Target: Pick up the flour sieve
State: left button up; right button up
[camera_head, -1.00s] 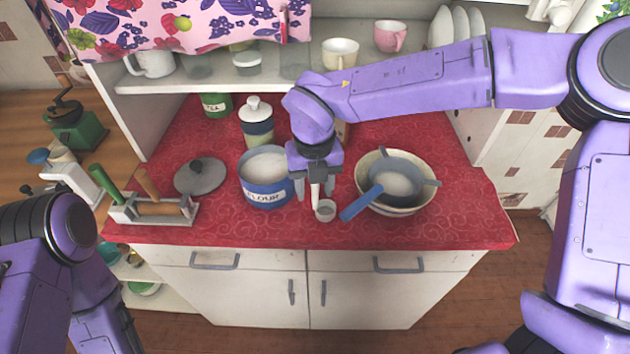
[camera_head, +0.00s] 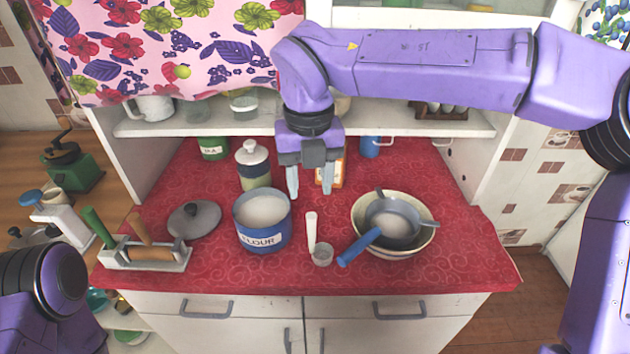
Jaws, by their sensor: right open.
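The flour sieve (camera_head: 400,209) is grey with a blue handle (camera_head: 358,247). It rests in a cream bowl (camera_head: 408,250) on the right of the red counter, its handle sticking out over the rim towards the front left. Something pale shows inside it. My right gripper (camera_head: 310,194) is open and empty, pointing down over the counter to the left of the bowl. It is apart from the sieve. My left arm (camera_head: 40,300) enters at the lower left, but its gripper is not visible.
A white-handled scoop (camera_head: 322,255) is in front of my right gripper. A blue flour tin (camera_head: 262,241) stands to its left, with a grey lid (camera_head: 194,220) and a tool rack (camera_head: 145,254) beyond. A shelf (camera_head: 390,123) overhangs the back.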

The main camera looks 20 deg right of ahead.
aim_at(391, 222)
jog(key=k, duration=1)
